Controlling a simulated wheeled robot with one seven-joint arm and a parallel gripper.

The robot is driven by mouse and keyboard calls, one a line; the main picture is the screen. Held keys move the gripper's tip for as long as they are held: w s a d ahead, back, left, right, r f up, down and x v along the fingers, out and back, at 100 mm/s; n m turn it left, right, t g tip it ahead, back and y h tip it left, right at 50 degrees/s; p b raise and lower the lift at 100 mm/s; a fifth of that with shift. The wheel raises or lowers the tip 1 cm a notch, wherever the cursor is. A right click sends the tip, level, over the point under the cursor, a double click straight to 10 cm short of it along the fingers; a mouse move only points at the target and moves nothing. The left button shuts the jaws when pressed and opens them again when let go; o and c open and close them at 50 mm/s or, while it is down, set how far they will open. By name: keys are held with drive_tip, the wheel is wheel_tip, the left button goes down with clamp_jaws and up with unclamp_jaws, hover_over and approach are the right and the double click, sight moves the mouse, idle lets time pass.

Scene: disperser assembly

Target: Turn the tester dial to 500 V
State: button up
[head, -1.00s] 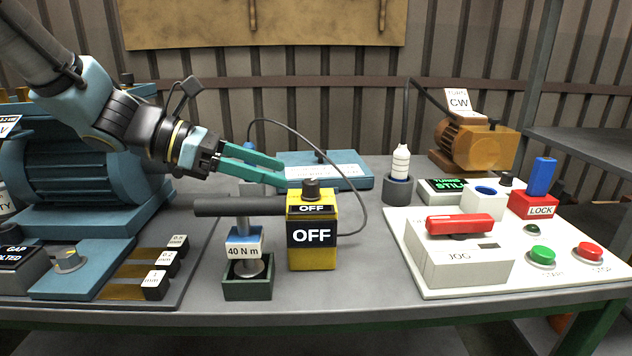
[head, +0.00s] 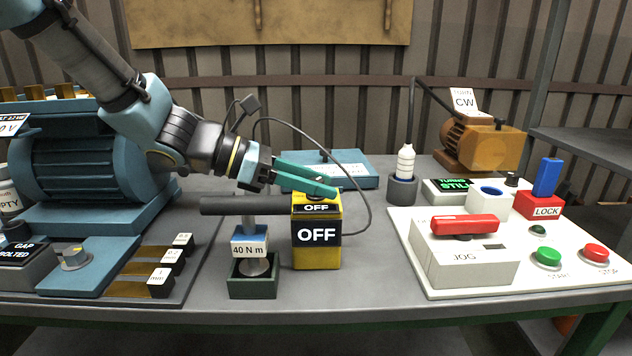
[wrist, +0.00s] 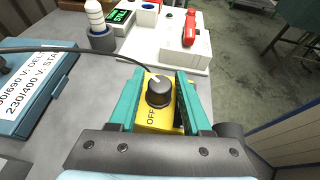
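The tester is a yellow box (head: 318,258) with a black band reading OFF on its front and a smaller OFF label above. Its dark round dial (wrist: 159,91) sits on the yellow top, with a pale pointer mark toward its far side and OFF printed on the near side in the wrist view. My gripper (head: 318,188) has teal fingers and is at the top of the tester. In the wrist view the fingers (wrist: 157,94) are apart, one on each side of the dial, with gaps visible. In the head view the fingers mostly hide the dial.
A torque wrench (head: 242,205) marked 40 N m stands in a green holder just left of the tester. A cable loops behind the tester. A blue case (head: 350,180) lies behind. A white control panel (head: 425,281) with a red switch is at right.

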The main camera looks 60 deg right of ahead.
clamp_jaws()
drive_tip(key=shift+r+p, duration=0.1)
drive_tip(key=shift+p, duration=0.35)
drive_tip(key=m+g+y+p, duration=0.1)
drive_tip(key=p, duration=0.1)
drive_tip(key=m+g+y+p, duration=0.1)
drive_tip(key=p, duration=0.1)
drive_tip(key=shift+r+m+y, duration=0.25)
drive_tip(key=shift+m+y, duration=0.05)
drive_tip(key=shift+m, duration=0.1)
drive_tip(key=m+g+y+p, duration=0.1)
drive_tip(key=m+y+p, duration=0.1)
drive_tip(key=y+p, duration=0.1)
drive_tip(key=shift+f+m+p, duration=0.15)
drive_tip(key=shift+m+p, duration=0.25)
drive_tip(key=shift+p, duration=0.15)
drive_tip(key=shift+f+m+g+y+p, duration=0.15)
drive_tip(key=shift+m+g+y+p, duration=0.15)
drive_tip(key=shift+m+y+p, duration=0.45)
drive_tip(key=shift+y, duration=0.35)
